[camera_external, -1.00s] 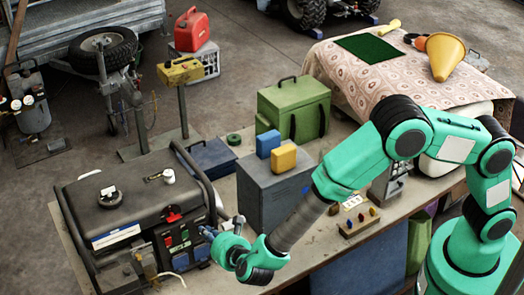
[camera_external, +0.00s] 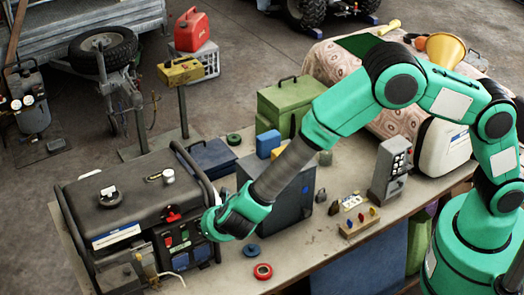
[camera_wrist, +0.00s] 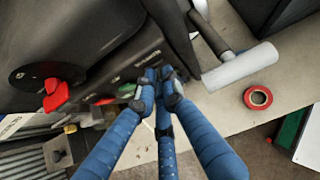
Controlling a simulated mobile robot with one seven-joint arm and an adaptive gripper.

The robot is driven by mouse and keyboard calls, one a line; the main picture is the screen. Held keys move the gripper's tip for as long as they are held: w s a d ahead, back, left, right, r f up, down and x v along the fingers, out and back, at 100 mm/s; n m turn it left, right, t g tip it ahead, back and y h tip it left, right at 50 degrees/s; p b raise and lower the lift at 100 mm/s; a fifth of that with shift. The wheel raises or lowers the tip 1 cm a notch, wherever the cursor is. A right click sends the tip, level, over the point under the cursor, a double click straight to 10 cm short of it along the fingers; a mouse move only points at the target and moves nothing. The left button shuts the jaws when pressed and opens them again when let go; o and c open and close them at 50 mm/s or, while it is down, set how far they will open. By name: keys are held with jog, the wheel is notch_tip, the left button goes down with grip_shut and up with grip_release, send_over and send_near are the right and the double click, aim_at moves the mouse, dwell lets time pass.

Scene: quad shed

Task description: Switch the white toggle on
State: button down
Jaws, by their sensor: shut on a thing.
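The dark generator (camera_external: 125,195) stands on the left end of the bench, its control panel facing my arm. My gripper (camera_external: 208,222) is up against the right part of that panel. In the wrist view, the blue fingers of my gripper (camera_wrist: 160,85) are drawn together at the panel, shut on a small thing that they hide. I cannot make out the white toggle; the fingers cover that part of the panel. A red lever (camera_external: 172,215) and red and green switches (camera_external: 176,237) show left of the gripper. The red lever is also in the wrist view (camera_wrist: 56,95).
A red ring (camera_external: 263,271) and a blue ring (camera_external: 251,250) lie on the bench right of the gripper. A pale-headed mallet (camera_wrist: 240,67) lies near the generator in the wrist view. A grey cabinet (camera_external: 295,205) stands behind my forearm. The generator's tube frame (camera_external: 193,165) borders the panel.

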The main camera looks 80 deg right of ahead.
jog(key=shift+d+p, duration=0.1)
jog(key=shift+p, duration=0.3)
jog(key=c, duration=1.9)
grip_release()
jog(key=shift+r, duration=0.15)
jog(key=v, duration=0.7)
jog(key=shift+s+r, duration=0.2)
jog(key=shift+r, duration=0.1)
jog(key=shift+r, duration=0.1)
